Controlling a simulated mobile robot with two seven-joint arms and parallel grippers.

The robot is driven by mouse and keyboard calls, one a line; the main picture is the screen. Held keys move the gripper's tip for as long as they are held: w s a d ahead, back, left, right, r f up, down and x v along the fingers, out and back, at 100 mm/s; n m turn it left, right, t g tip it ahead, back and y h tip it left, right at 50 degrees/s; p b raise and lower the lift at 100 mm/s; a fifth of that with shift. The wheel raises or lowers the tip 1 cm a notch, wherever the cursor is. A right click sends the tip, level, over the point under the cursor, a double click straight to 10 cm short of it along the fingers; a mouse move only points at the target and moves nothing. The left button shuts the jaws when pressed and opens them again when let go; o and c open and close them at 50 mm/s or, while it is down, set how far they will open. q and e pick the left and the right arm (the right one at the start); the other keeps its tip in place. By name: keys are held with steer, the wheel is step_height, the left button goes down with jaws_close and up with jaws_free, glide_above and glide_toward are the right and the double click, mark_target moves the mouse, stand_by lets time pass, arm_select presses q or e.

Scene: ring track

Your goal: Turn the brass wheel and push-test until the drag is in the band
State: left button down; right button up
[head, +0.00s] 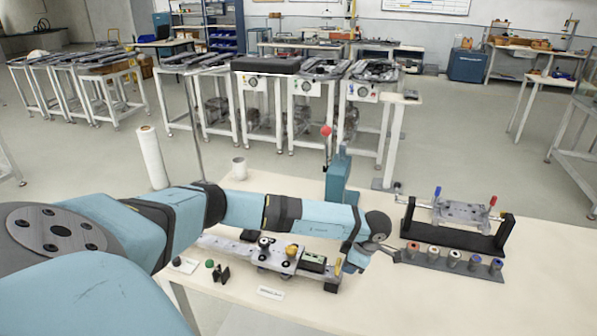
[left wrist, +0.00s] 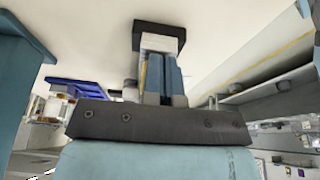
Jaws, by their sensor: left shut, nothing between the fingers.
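A ring-track rail (head: 221,243) lies on the cream bench in the head view, partly behind my left arm. A carriage (head: 275,258) with dark round knobs (head: 264,242) sits on it. My left gripper (head: 388,249) is shut and empty, right of the rail and close to the spool rack. My right gripper is out of view.
The rack (head: 440,263) with several spools stands on the right, before a black stand (head: 455,238) with blue and red handles. The bench's front right is clear.

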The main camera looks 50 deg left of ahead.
mark_target(314, 258)
arm_select(q)
steer(key=shift+s+a+p, duration=0.1)
steer(key=shift+s+a, duration=0.35)
steer(key=shift+a, duration=0.3)
steer(key=shift+s+a+p, duration=0.15)
steer(key=shift+s+a, duration=0.25)
steer(key=shift+a, duration=0.3)
steer(key=shift+s+a+p, duration=0.1)
steer(key=shift+s+a, duration=0.35)
steer(key=shift+a, duration=0.3)
steer(key=shift+s+a, duration=0.2)
steer(key=shift+a, duration=0.1)
steer(key=shift+s+a, duration=0.55)
steer(key=shift+a, duration=0.3)
steer(key=shift+s+a, duration=0.5)
steer(key=shift+a, duration=0.35)
steer(key=shift+w+d+r+p, duration=0.3)
steer(key=shift+w+d+r, duration=0.1)
steer(key=shift+d+r, duration=0.2)
steer(key=shift+w+d+r+p, duration=0.25)
steer(key=shift+w+d+r, duration=0.2)
steer(key=shift+d, duration=0.25)
steer(key=shift+r, duration=0.1)
